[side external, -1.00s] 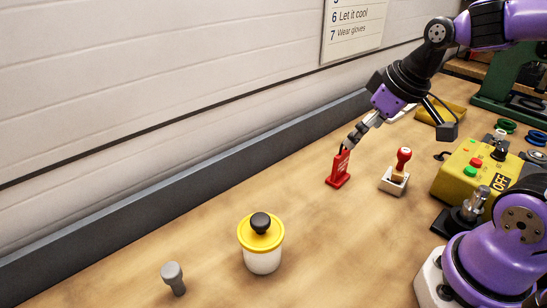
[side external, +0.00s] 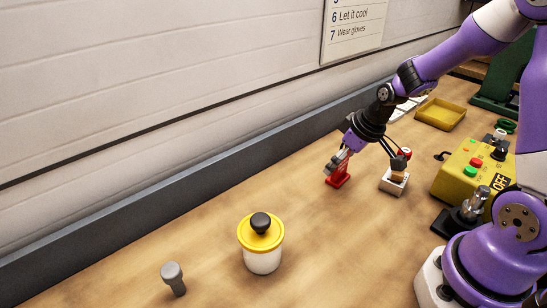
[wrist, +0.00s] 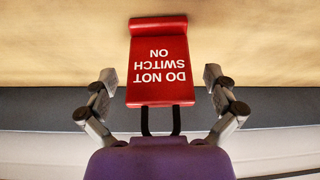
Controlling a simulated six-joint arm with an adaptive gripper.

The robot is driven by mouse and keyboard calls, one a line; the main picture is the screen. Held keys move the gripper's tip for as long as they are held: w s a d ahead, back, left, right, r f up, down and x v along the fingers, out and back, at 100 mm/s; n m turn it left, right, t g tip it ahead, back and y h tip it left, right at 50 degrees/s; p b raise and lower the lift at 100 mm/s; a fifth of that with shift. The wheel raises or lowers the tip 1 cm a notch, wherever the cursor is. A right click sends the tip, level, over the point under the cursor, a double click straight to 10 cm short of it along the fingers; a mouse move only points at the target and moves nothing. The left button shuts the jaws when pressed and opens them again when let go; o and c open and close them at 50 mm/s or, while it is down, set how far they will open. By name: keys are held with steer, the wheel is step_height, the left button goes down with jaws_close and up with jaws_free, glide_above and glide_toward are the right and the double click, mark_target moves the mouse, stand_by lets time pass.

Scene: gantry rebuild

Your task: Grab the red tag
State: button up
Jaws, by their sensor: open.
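The red tag (side external: 339,178) stands upright on the wooden bench; its upper part is hidden behind my gripper in the side view. In the wrist view the red tag (wrist: 158,68) shows upside down, with white lettering "DO NOT SWITCH ON" and a dark shackle. My gripper (side external: 337,163) is at the tag's upper part in the side view. In the wrist view my gripper (wrist: 160,82) is open, with one finger on each side of the tag and a visible gap between each finger and the tag.
A yellow control box (side external: 468,170) is farther right, and a yellow tray (side external: 441,114) behind. A yellow-lidded jar (side external: 261,245) and grey peg (side external: 173,279) stand in front. The wall ledge (side external: 180,187) runs behind.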

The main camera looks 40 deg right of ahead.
steer(key=shift+w+f, duration=0.1)
steer(key=shift+f, duration=0.15)
steer(key=c, duration=1.2)
steer(key=shift+c, duration=0.2)
